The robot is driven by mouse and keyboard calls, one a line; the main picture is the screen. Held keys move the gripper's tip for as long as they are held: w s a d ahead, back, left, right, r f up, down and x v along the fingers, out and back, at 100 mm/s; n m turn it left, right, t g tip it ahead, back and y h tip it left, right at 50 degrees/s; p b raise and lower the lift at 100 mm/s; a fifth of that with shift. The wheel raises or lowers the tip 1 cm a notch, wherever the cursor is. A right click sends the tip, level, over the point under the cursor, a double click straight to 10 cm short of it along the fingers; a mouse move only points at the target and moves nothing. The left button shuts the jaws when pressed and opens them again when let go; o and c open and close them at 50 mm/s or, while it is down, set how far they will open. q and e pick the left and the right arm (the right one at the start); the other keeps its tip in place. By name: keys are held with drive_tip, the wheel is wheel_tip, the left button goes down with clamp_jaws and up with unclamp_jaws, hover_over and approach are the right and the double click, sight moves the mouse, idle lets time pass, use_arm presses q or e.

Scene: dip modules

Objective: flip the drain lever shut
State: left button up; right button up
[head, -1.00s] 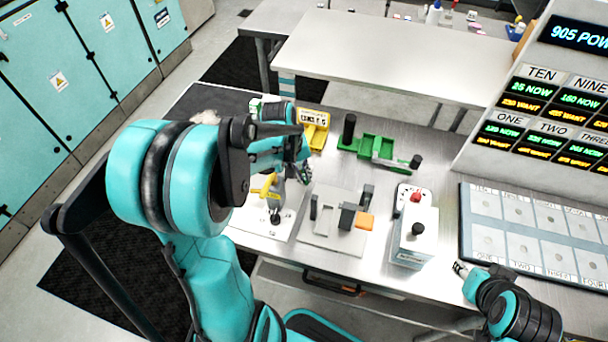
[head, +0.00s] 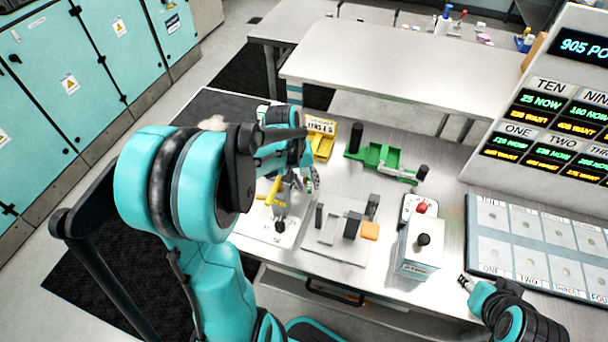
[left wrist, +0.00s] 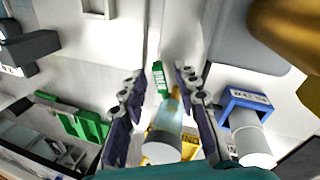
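A yellow lever-like handle (head: 274,190) stands on a white plate (head: 262,228) at the left of the bench; I take it for the drain lever. In the left wrist view a large gold shape (left wrist: 287,32) fills the upper right corner, close and blurred, probably the same handle. My left gripper (head: 308,180) is just right of the handle in the head view, partly hidden by my arm. In the left wrist view my left gripper (left wrist: 160,80) has its fingers apart with nothing clearly gripped. My right gripper (head: 465,282) is at the bench's front right, too small to read.
A grey fixture with an orange block (head: 370,231) lies right of the white plate. A white box with a black knob (head: 421,252) stands further right. Behind are a yellow holder (head: 322,146) and a green tray (head: 383,158). A blue holder (left wrist: 238,100) shows in the wrist view.

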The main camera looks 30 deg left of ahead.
use_arm(q)
drive_tip(key=v, duration=1.1)
drive_tip(key=shift+r, duration=0.25)
drive_tip(key=shift+s, duration=0.1)
